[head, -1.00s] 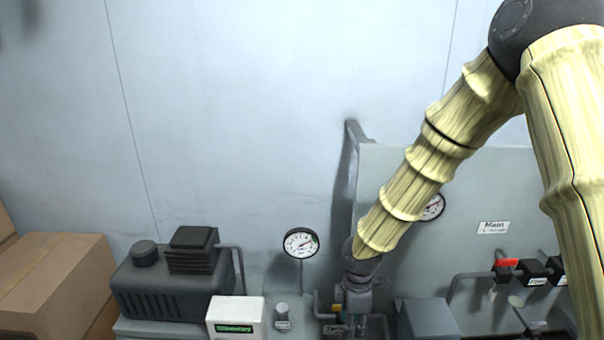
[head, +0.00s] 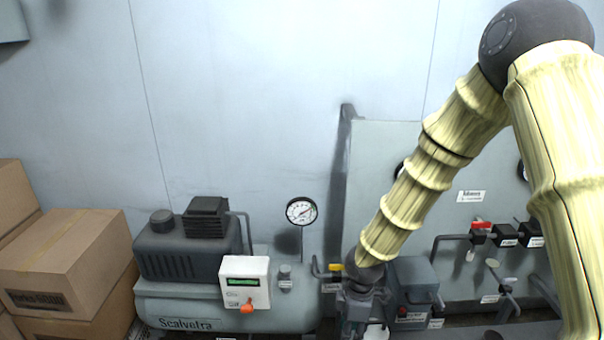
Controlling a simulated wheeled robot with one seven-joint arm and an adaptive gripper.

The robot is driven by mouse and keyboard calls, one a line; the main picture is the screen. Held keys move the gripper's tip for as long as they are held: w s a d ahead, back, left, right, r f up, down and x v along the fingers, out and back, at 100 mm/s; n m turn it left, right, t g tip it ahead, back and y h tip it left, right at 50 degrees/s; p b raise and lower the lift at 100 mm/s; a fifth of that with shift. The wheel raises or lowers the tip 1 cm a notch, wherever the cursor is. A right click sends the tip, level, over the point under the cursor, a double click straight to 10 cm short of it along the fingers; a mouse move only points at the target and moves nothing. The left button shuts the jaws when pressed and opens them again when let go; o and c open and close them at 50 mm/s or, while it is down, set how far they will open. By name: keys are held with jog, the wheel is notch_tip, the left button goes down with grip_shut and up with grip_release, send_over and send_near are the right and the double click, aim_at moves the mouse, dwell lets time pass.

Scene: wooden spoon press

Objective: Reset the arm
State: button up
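My arm, with pale, bamboo-like links and dark joints, comes in from the right and slants down to the lower middle of the head view. My gripper (head: 358,314) is at its lower end, pointing down in front of the machinery. Its fingers are small and blend with the dark parts behind, so I cannot see whether they are apart or hold anything. I cannot tell if it touches anything.
A grey compressor tank (head: 185,312) with a white control box (head: 245,282) stands left of my gripper. A round gauge (head: 301,211) rises behind. Cardboard boxes (head: 65,250) are at far left. A grey panel (head: 385,150) with pipes and valves (head: 481,235) is at right.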

jog(key=s+f+m+y+b, duration=0.2)
jog(key=s+f+m, duration=0.4)
jog(key=s+f, duration=0.6)
jog(key=s+d+f+m+h+b, duration=0.1)
jog(key=s+d+f+m, duration=0.4)
jog(key=s+f, duration=0.2)
jog(key=s+d+f+m+h+b, duration=0.1)
jog(key=s+d+f+m, duration=0.4)
jog(key=s, duration=0.6)
notch_tip(320, 180, down, 2)
jog(key=shift+s+d+f+m+h+b, duration=0.1)
jog(key=shift+s+d+m+h+b, duration=0.15)
jog(key=shift+m+b, duration=0.4)
jog(key=shift+w, duration=0.1)
